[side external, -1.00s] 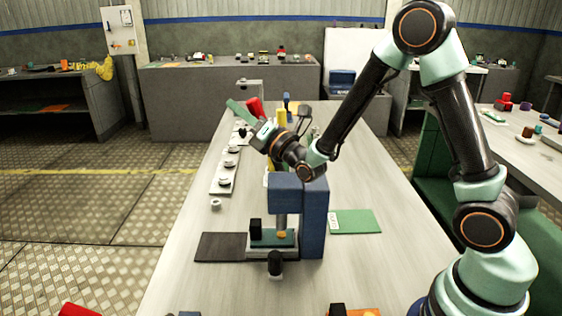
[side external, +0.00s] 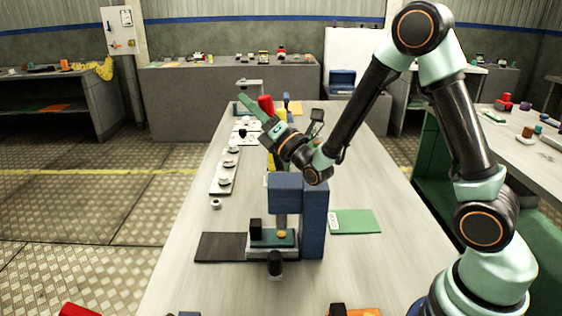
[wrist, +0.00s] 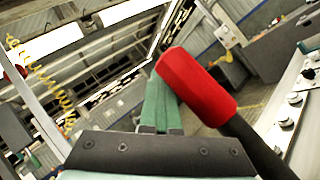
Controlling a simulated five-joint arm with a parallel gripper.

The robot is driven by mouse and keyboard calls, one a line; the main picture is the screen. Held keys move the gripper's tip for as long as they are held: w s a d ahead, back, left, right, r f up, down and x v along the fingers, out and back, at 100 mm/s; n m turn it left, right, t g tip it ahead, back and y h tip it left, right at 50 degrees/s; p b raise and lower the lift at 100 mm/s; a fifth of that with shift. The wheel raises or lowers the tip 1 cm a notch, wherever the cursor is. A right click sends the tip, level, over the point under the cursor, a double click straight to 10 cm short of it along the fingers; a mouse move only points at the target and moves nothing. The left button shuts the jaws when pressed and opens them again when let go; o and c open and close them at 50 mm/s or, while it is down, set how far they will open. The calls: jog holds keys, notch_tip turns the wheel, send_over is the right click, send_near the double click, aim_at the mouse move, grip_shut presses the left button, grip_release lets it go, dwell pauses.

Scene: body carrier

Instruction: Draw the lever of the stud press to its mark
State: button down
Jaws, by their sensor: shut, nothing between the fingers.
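The stud press has a blue frame (side external: 313,215) standing on the table, with a green plate and a yellow piece under its ram. The lever's red grip (side external: 266,105) stands up beyond the press, beside my gripper (side external: 248,107). In the wrist view the red grip (wrist: 195,85) sits on a black rod, tilted, just right of my green fingers (wrist: 158,100). My fingers are shut and empty, beside the grip rather than around it; whether they touch it I cannot tell. The lever's lower end is hidden behind my wrist and the press. I cannot make out the mark.
A dark mat (side external: 220,247) lies left of the press and a green mat (side external: 356,221) right of it. The table's right front is mostly clear.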

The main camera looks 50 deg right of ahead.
jog(key=shift+s+d+r+m+t+h, duration=0.2)
jog(key=shift+s+d+m+t, duration=0.15)
jog(key=shift+s+d, duration=0.1)
jog(key=shift+s+d+r+m+t+h, duration=0.2)
jog(key=shift+s+d+m+t, duration=0.05)
jog(key=shift+s+d+m, duration=0.15)
jog(key=shift+w+a+f+n+y, duration=0.25)
jog(key=shift+w+a+n+y, duration=0.15)
jog(key=shift+w+a, duration=0.4)
